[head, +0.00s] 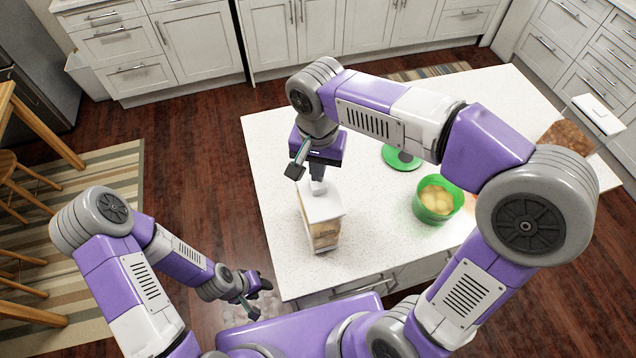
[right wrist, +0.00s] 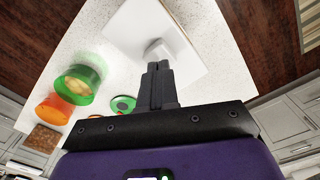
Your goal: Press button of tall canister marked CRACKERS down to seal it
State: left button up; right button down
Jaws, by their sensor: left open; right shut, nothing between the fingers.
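A tall clear canister (head: 322,232) with a square white lid (head: 320,205) stands upright near the left front of the counter, with tan contents inside. No marking on it is readable. A white button (head: 318,188) rises from the middle of the lid, and it also shows in the right wrist view (right wrist: 157,46). My right gripper (head: 318,178) is shut and empty, pointing down over the lid with its fingertips at the button. I cannot tell whether they touch it. My left gripper (head: 258,292) is open and empty, off the counter's front left edge.
A green tub (head: 430,213) with pale yellow contents and a green lid (head: 403,157) lie right of the canister. An orange container (right wrist: 52,108) stands beside the tub. Another white-lidded canister (head: 598,114) is at far right. The counter (head: 275,150) is clear behind and left.

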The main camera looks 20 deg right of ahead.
jog(key=shift+f, duration=0.2)
jog(key=shift+f+b, duration=1.5)
jog(key=shift+f, duration=0.4)
jog(key=shift+r+p, duration=3.45)
jog(key=shift+r, duration=0.45)
